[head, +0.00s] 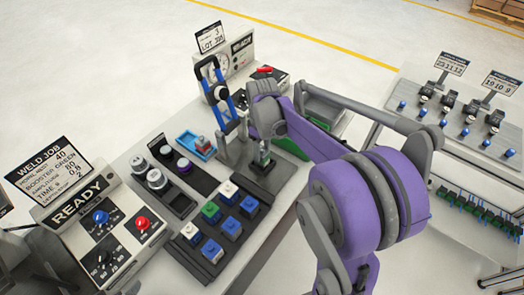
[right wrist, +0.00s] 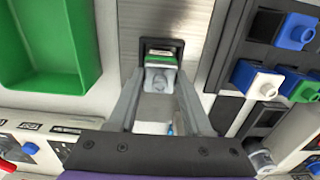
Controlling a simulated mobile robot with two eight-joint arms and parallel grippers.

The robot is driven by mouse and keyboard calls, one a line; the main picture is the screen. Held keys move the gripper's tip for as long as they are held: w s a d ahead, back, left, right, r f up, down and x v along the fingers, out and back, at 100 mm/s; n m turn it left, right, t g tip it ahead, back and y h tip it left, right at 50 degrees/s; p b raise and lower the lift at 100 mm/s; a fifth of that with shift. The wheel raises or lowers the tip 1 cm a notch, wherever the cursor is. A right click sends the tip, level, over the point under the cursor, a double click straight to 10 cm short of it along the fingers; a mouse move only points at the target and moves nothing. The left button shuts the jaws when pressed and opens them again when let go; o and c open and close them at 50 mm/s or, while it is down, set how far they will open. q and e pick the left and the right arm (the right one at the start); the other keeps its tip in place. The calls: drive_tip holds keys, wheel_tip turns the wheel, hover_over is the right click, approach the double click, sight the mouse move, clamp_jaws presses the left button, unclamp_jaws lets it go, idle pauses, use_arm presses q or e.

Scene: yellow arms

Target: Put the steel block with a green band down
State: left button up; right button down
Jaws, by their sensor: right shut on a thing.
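My right gripper (head: 262,146), on the purple arm, is shut on the steel block with a green band (head: 264,159). In the right wrist view the fingers (right wrist: 160,84) close on the block's grey top, and the green band (right wrist: 159,58) shows just beyond the fingertips. The block is over a dark square socket (right wrist: 172,43) at the edge of a brushed steel plate (right wrist: 150,18). I cannot tell whether the block rests in the socket or hangs just above it. My left gripper is in neither view.
A rack (head: 184,248) of white, green and blue blocks lies near the gripper. A blue lever clamp (head: 217,92) stands close behind it. A green bin (right wrist: 52,45) lies beside the plate. Shiny cylinders (head: 156,180) and a blue tray (head: 186,141) are to the left.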

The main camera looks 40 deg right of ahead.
sight(262, 149)
drive_tip(key=shift+f, duration=0.4)
drive_tip(key=shift+f, duration=0.1)
drive_tip(key=shift+c, duration=1.7)
unclamp_jaws()
wheel_tip(262, 149, up, 12)
drive_tip(key=shift+p, duration=0.35)
